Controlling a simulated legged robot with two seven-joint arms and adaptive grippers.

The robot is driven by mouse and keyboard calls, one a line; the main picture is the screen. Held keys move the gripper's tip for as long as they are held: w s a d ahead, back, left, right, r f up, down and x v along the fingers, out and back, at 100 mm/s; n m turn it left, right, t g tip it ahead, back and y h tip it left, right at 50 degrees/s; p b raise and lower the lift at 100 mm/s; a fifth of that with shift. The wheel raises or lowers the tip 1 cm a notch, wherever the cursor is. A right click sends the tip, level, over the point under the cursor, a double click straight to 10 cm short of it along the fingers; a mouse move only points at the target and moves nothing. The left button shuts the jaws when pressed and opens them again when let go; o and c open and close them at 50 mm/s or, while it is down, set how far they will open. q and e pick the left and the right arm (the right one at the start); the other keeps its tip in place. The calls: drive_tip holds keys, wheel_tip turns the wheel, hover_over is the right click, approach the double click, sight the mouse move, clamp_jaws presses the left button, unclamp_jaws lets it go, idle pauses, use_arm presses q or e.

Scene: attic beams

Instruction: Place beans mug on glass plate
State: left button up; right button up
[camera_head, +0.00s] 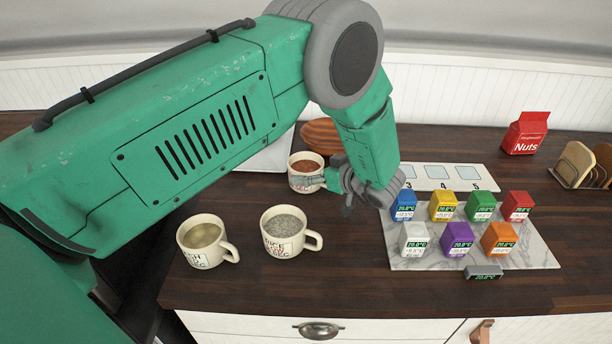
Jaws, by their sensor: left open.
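The beans mug (300,184) is cream with reddish-brown contents. It stands upright on the dark wooden counter, behind two other mugs. A pale board (475,171) with glassy squares and numbers, 3 to 5 readable, lies behind the coloured cubes, partly hidden by my arm. I cannot tell for sure which thing is the glass plate. My right gripper is not in view.
A mug marked rice (284,243) and a mug of yellowish contents (203,250) stand in front. Several coloured cubes sit on a marble slab (540,252). A brown oval thing (318,136), a red nuts bag (526,134) and a rack (580,166) are behind.

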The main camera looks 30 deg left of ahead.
sight(297, 162)
use_arm(q)
drive_tip(key=shift+r+p+x, duration=0.2)
drive_tip(key=shift+p+x, duration=0.3)
drive_tip(key=shift+x, duration=1.35)
drive_tip(key=shift+s+a, duration=0.1)
drive_tip(key=shift+a, duration=0.15)
drive_tip(key=c, duration=1.3)
